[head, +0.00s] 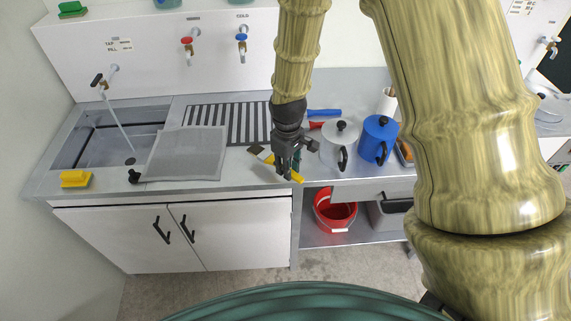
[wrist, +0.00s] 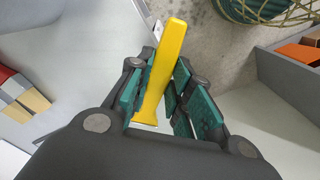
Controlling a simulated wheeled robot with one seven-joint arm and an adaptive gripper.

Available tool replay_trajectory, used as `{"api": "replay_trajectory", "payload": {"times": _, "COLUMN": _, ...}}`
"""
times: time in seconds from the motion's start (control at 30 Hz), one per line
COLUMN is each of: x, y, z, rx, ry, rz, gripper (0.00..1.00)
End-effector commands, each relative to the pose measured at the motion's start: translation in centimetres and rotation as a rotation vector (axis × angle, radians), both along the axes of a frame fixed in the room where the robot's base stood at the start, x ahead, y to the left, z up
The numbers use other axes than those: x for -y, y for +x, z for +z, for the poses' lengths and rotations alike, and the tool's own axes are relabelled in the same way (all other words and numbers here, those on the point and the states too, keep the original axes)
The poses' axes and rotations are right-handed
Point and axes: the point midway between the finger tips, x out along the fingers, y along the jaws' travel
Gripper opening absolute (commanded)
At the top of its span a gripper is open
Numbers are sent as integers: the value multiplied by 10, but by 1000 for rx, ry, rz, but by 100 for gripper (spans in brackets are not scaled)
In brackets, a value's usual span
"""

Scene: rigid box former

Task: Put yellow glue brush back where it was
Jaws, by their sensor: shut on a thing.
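The yellow glue brush (wrist: 168,58) is held between the green pads of my gripper (wrist: 162,98) in the wrist view. In the head view my gripper (head: 288,170) is at the counter's front edge, right of the striped drainer. A yellow end of the brush (head: 297,177) sticks out beside the fingers. A further yellow piece with a dark end (head: 262,154) shows just left of the gripper; I cannot tell whether it belongs to the same brush.
A blue pot (head: 378,138) and a pale lidded pot (head: 339,143) stand right of my gripper. Blue (head: 322,112) and red (head: 316,125) handles lie behind it. A grey mesh screen (head: 186,153) and the sink are left. A red bucket (head: 336,212) stands on the lower shelf.

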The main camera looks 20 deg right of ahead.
Motion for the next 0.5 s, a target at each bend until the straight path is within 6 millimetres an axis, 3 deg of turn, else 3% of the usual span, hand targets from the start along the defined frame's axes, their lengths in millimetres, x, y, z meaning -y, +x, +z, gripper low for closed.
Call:
{"api": "replay_trajectory", "payload": {"times": 0.2, "x": 3, "y": 24, "z": -2, "rx": 0, "ry": 0, "rz": -1, "gripper": 0}}
{"api": "replay_trajectory", "payload": {"times": 0.5, "x": 3, "y": 24, "z": -19, "rx": -3, "ry": -1, "rz": 0, "gripper": 0}}
